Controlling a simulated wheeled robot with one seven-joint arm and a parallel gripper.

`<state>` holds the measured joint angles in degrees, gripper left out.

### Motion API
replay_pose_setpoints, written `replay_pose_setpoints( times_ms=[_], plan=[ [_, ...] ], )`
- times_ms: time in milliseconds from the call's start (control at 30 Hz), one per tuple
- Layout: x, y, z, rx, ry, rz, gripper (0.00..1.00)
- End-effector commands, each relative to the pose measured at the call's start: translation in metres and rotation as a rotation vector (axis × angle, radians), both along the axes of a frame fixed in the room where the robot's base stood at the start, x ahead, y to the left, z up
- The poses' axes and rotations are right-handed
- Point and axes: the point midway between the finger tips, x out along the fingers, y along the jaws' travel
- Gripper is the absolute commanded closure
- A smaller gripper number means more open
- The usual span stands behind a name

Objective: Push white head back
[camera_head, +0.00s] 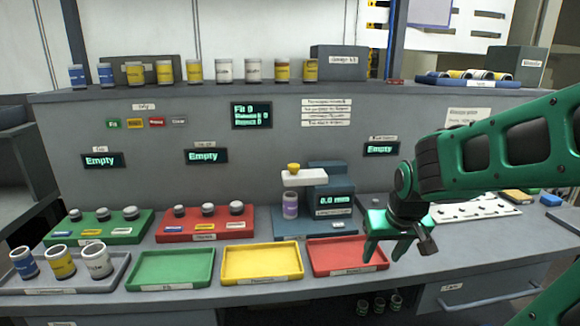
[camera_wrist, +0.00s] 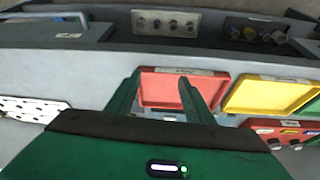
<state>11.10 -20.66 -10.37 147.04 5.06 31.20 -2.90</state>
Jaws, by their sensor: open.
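The white head (camera_head: 304,177) is a flat white block with a small yellow knob (camera_head: 293,168) on top. It juts left from a dark blue measuring device (camera_head: 329,200) with a "0.0 mm" display. A lilac cylinder (camera_head: 290,206) stands upright beneath the head; whether they touch is unclear. My gripper (camera_head: 391,250) is green, open and empty, to the right of and nearer than the device, above the right end of the front red tray (camera_head: 340,272). In the wrist view my gripper (camera_wrist: 160,85) has its fingers apart, pointing toward the red tray (camera_wrist: 178,105). The white head is not visible there.
A yellow tray (camera_head: 262,280) and green tray (camera_head: 172,284) lie along the front edge. A red gauge tray (camera_head: 205,238) and green gauge tray (camera_head: 98,240) stand behind. A white perforated plate (camera_head: 475,212) lies right. A shelf above holds several cans.

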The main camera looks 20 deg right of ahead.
Motion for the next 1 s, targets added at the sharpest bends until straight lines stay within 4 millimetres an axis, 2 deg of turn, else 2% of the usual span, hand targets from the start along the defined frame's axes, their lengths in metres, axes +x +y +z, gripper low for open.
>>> replay_pose_setpoints(
  times_ms=[33,200,400,500,700,800,1000],
  plan=[
    [0.022,0.0,-0.002,-0.025,-0.05,0.028,0.52],
    [0.098,0.005,0.005,-0.103,-0.263,0.124,0.52],
    [0.175,0.023,0.024,-0.173,-0.524,0.214,0.52],
    [0.206,0.036,0.037,-0.198,-0.657,0.247,0.52],
    [0.252,0.061,0.066,-0.236,-0.915,0.283,0.52],
    [0.264,0.071,0.079,-0.249,-1.017,0.286,0.52],
    [0.274,0.081,0.097,-0.265,-1.148,0.277,0.52]
  ],
)
